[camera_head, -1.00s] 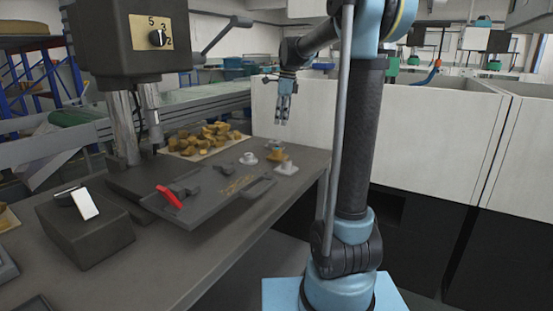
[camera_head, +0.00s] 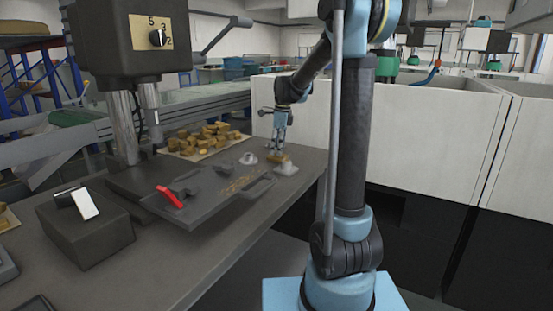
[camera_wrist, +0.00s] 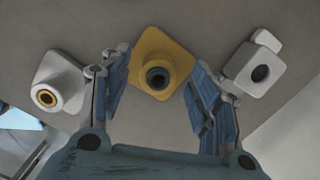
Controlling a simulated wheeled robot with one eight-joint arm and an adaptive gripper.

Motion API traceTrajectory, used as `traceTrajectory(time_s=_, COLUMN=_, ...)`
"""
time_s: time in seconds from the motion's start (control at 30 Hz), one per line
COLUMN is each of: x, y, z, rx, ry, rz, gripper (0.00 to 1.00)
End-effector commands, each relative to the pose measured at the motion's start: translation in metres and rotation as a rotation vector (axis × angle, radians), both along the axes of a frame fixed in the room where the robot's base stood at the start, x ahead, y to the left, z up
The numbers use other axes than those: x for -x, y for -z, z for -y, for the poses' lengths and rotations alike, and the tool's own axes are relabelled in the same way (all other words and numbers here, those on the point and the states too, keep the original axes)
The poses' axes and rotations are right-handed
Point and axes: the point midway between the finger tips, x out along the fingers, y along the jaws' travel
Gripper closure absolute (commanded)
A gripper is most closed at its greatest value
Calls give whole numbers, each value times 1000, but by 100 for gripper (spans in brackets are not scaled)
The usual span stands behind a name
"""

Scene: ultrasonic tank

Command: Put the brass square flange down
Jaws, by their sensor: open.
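The brass square flange (camera_wrist: 172,47) has a yellow square plate and a round hub with a dark bore. It sits on the grey bench; in the head view (camera_head: 278,157) it shows just under the fingertips. My gripper (camera_head: 279,150) is open and points down over it. In the wrist view my gripper (camera_wrist: 160,68) has one blue finger on each side of the flange's hub. I see a gap on both sides, and cannot tell whether a fingertip touches the plate.
A white flange with a brass-coloured bore (camera_wrist: 68,82) lies left of the brass one, and another white flange (camera_wrist: 256,70) lies right, close to my finger.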

Motion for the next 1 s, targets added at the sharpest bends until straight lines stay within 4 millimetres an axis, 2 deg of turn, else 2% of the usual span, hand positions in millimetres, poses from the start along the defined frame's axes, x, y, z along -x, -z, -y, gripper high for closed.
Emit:
traceTrajectory(time_s=0.13, x=0, y=12, z=-2, rx=0, ry=0, rz=0, gripper=44)
traceTrajectory(time_s=0.4, x=0, y=14, z=-2, rx=0, ry=0, rz=0, gripper=44)
traceTrajectory(time_s=0.6, x=0, y=14, z=-2, rx=0, ry=-1, rz=0, gripper=89)
traceTrajectory(time_s=0.67, x=0, y=14, z=-2, rx=0, ry=-1, rz=0, gripper=100)
traceTrajectory(time_s=1.0, x=0, y=14, z=-1, rx=1, ry=0, rz=1, gripper=100)
